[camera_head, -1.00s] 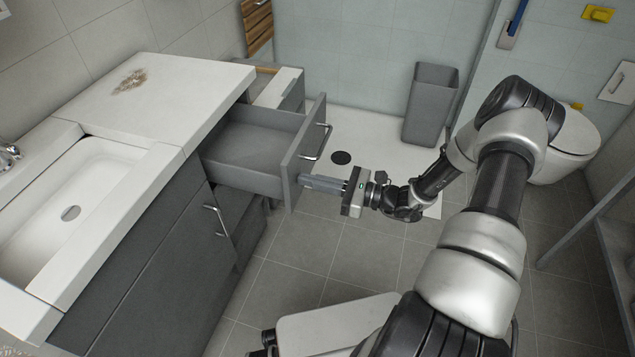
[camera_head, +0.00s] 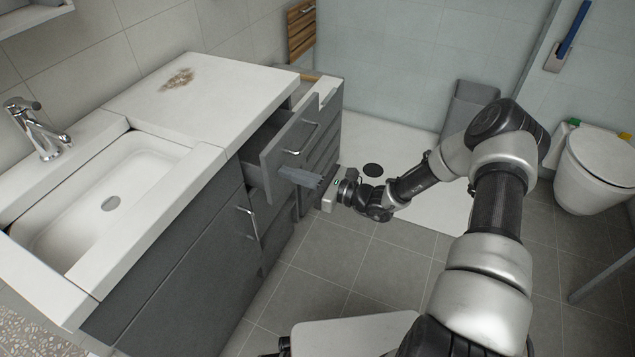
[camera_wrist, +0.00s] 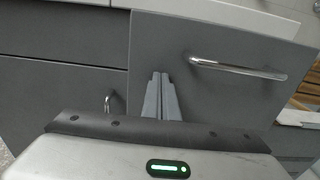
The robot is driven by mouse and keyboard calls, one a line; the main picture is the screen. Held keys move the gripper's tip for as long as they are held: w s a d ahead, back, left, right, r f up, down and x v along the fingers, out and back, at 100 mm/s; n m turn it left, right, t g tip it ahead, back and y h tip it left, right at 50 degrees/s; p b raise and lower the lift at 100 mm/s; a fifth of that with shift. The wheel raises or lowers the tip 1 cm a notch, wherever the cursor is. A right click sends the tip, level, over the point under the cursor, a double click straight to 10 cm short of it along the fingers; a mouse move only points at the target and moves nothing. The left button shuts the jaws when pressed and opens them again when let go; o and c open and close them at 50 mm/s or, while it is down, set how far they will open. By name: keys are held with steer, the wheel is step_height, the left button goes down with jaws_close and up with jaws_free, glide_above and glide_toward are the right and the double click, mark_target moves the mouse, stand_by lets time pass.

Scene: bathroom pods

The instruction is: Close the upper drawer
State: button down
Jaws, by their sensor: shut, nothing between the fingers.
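The upper drawer (camera_head: 285,145) is grey with a metal bar handle (camera_head: 302,137). In the head view it sticks out partway from the cabinet below the white countertop. Its front also fills much of the wrist view (camera_wrist: 215,45), with the handle right of my fingers. My gripper (camera_head: 285,173) is shut and empty. Its fingertips are at the lower part of the drawer front, below the handle, and appear to touch it; exact contact is hard to tell.
A sink (camera_head: 110,195) with a faucet (camera_head: 40,130) is at the left. A lower cabinet door has its own handle (camera_head: 247,222). A grey side unit (camera_head: 325,115) stands behind the drawer. A grey bin (camera_head: 470,105) and a toilet (camera_head: 595,170) are farther right. Tiled floor is clear in front.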

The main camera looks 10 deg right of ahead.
steer(key=x, duration=0.7)
steer(key=shift+w+a+b, duration=0.2)
steer(key=shift+a+b, duration=0.1)
steer(key=shift+w+a+r, duration=0.15)
steer(key=shift+a, duration=0.1)
steer(key=shift+r, duration=0.1)
